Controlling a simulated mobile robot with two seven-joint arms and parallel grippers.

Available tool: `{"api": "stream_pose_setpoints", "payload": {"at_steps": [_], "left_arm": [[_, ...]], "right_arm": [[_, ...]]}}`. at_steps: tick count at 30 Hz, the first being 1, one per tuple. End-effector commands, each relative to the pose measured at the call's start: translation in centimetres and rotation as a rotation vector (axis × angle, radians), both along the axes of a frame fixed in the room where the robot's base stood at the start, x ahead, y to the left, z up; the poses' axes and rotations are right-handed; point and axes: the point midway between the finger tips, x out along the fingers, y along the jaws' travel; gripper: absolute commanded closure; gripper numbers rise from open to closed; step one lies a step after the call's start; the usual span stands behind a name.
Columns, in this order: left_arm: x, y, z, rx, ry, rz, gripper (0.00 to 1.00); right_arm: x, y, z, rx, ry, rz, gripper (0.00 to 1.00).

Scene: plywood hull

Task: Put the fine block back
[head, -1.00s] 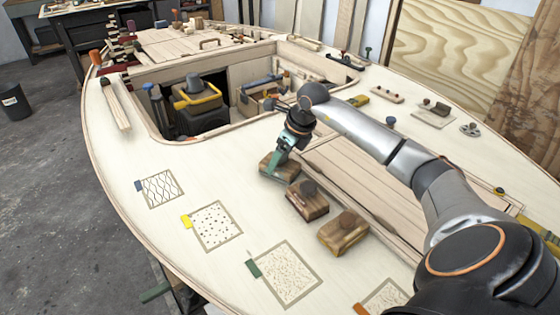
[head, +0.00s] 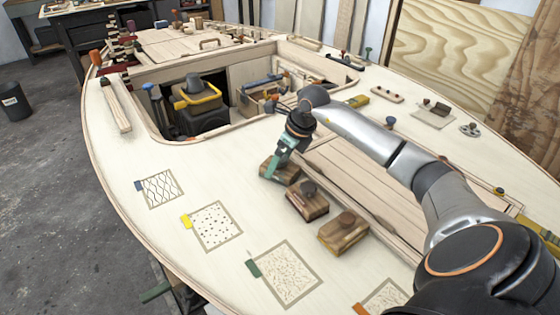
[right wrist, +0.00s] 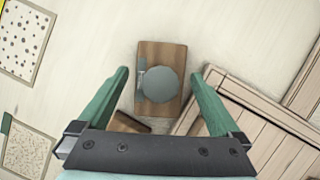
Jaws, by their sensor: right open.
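Three wooden blocks with round knobs stand in a row on the pale deck: a far one (head: 291,175), a dark-topped middle one (head: 307,203) and a near one (head: 343,233). Which is the fine block I cannot tell. My right gripper (head: 271,172), with green fingers, is at the far block and partly covers it. In the right wrist view my right gripper (right wrist: 160,85) is open, with the far block (right wrist: 173,58) and its grey knob between and beyond the fingertips. The fingers do not appear to touch it. My left gripper is out of view.
Outlined patches lie on the deck, tagged blue (head: 160,188), yellow (head: 214,226), green (head: 287,273) and orange (head: 385,297). An open cockpit well (head: 200,136) lies behind. A planked hatch (head: 365,185) is right of the blocks.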

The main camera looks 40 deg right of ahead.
Motion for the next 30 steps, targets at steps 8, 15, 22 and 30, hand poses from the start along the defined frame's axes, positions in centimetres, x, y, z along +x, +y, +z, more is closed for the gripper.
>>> {"api": "stream_pose_setpoints", "payload": {"at_steps": [8,15,22,30], "left_arm": [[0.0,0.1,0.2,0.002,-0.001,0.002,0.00],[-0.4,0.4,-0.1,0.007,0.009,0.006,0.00],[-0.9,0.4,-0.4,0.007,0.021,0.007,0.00],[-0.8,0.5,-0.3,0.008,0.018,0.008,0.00]], "right_arm": [[-2.0,-0.8,5.3,-0.006,-0.005,-0.002,0.00],[-3.6,-1.2,9.4,-0.003,-0.003,-0.002,0.00],[-4.3,-1.3,10.8,-0.001,-0.001,-0.001,0.00],[-4.3,-1.3,10.8,-0.001,-0.001,0.000,0.00]]}}
